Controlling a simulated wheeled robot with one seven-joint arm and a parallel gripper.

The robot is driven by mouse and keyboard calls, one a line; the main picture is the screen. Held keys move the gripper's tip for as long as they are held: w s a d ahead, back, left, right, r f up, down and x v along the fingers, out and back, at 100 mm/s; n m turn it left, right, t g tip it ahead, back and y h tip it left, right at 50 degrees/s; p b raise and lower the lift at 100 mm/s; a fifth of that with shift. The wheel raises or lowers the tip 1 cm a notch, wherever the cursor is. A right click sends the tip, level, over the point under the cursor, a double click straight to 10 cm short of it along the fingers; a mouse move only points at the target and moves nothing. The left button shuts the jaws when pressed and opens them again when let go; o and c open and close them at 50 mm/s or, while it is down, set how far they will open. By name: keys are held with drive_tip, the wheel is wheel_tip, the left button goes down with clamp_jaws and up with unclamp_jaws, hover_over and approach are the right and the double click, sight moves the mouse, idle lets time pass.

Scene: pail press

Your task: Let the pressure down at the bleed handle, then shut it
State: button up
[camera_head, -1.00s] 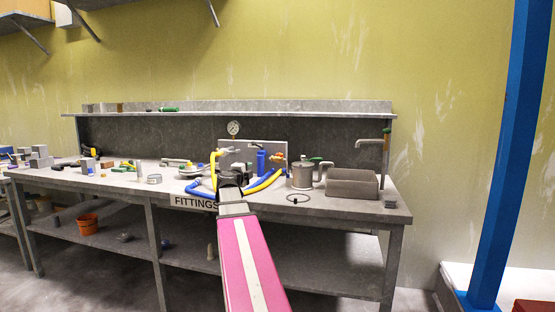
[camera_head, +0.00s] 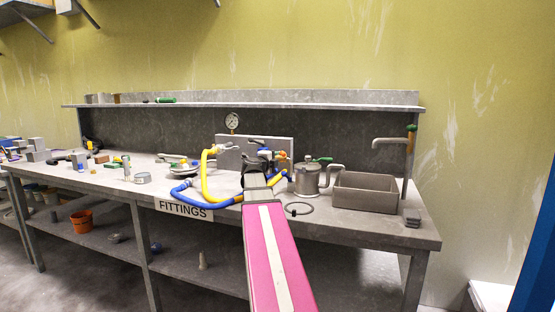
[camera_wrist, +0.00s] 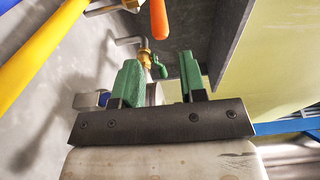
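An orange handle (camera_wrist: 158,18) shows at the top of the wrist view, just beyond my fingertips. A small orange part (camera_head: 281,155) shows on the grey panel (camera_head: 228,158) in the head view. I cannot tell for sure which fitting is the bleed handle. A round pressure gauge (camera_head: 232,121) stands above the panel; its reading is too small to make out. My gripper (camera_wrist: 160,78) has two green fingers standing apart with nothing held between them. In the head view my gripper (camera_head: 257,166) is in front of the panel, partly hiding the fittings there.
Yellow (camera_head: 207,180) and blue (camera_head: 190,193) hoses loop left of my arm. A metal pot (camera_head: 306,181) and a grey basin (camera_head: 365,193) stand to the right. A tap with a green handle (camera_head: 411,129) is above the basin. A shelf (camera_head: 250,105) runs behind.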

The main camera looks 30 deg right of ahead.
sight(283, 155)
drive_tip(key=x, duration=0.8)
drive_tip(key=shift+w, duration=0.15)
drive_tip(key=shift+a, duration=0.2)
drive_tip(key=c, duration=0.5)
